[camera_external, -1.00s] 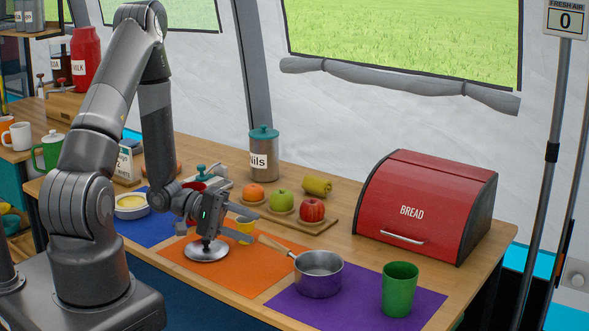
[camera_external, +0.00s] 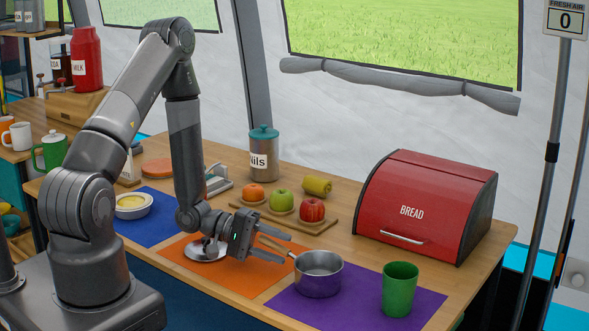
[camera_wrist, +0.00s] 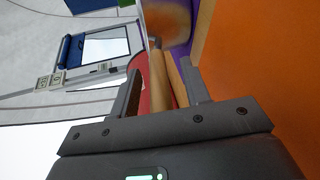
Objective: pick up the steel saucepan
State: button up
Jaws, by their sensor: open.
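The steel saucepan (camera_external: 318,275) stands upright on the purple mat, its wooden handle (camera_external: 270,243) pointing left toward my gripper. My gripper (camera_external: 287,249) is open, with its fingers level and pointing toward the pan. The fingers appear to lie on either side of the handle, partly hiding it. In the wrist view the wooden handle (camera_wrist: 158,85) shows between the two fingers (camera_wrist: 158,88), with the steel pan body (camera_wrist: 168,22) beyond at the top. I cannot tell whether a finger touches the handle.
A green cup (camera_external: 399,290) stands right of the pan on the purple mat (camera_external: 430,310). Behind are a board with fruit (camera_external: 318,224) and a red bread bin (camera_external: 425,205). A shiny metal disc-shaped item (camera_external: 207,251) lies on the orange mat (camera_external: 240,280), left of my gripper.

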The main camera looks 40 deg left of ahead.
jog(key=shift+c, duration=0.5)
grip_shut()
